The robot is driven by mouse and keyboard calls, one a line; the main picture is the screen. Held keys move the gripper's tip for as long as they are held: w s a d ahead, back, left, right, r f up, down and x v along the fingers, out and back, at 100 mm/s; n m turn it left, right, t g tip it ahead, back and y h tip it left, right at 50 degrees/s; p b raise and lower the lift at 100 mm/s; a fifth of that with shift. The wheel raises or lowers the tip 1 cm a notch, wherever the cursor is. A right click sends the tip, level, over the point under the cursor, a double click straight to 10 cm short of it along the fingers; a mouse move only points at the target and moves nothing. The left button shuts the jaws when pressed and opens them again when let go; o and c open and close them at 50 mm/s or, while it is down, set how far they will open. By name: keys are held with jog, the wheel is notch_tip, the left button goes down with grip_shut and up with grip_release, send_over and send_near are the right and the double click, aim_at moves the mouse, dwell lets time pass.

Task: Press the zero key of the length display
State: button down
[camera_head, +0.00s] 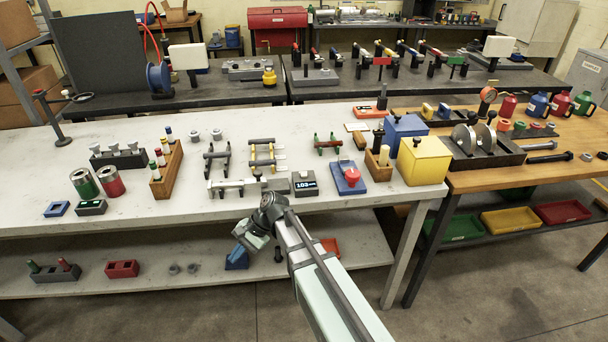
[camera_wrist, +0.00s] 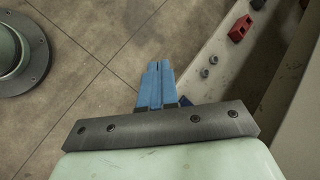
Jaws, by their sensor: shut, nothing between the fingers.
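A dark grey box with a lit screen reading about "103" (camera_head: 305,184) stands near the front edge of the white bench in the head view; it looks like the length display. Its keys are too small to tell apart. My gripper (camera_head: 237,262) hangs in front of the bench, below the top and left of the display, apart from it. Its blue fingers also show in the wrist view (camera_wrist: 158,66), shut and empty, pointing over the floor beside the lower shelf. The display is not in the wrist view.
A blue block with a red knob (camera_head: 348,178) stands right of the display. A caliper-like tool (camera_head: 232,187) lies to its left. The lower shelf (camera_head: 180,270) holds a red block (camera_wrist: 240,28).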

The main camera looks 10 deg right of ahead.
jog(key=shift+n+t+y, duration=0.4)
jog(key=shift+t+y, duration=0.1)
jog(key=shift+t, duration=0.2)
jog(key=w+r, duration=0.1)
jog(key=r, duration=0.3)
jog(key=w+r, duration=0.2)
jog(key=r, duration=0.2)
jog(key=w+r, duration=0.2)
jog(key=r, duration=0.2)
jog(key=shift+r, duration=0.3)
notch_tip(320, 180, up, 14)
jog(key=r+n+t+h, duration=0.1)
jog(key=n+t+h, duration=0.3)
jog(key=t, duration=0.5)
send_over(306, 175)
jog(key=shift+d+f, duration=0.1)
jog(key=shift+f, duration=0.15)
jog(key=shift+g+y, duration=0.3)
jog(key=shift+f, duration=4.4)
jog(key=shift+f, duration=0.2)
jog(key=shift+f, duration=0.25)
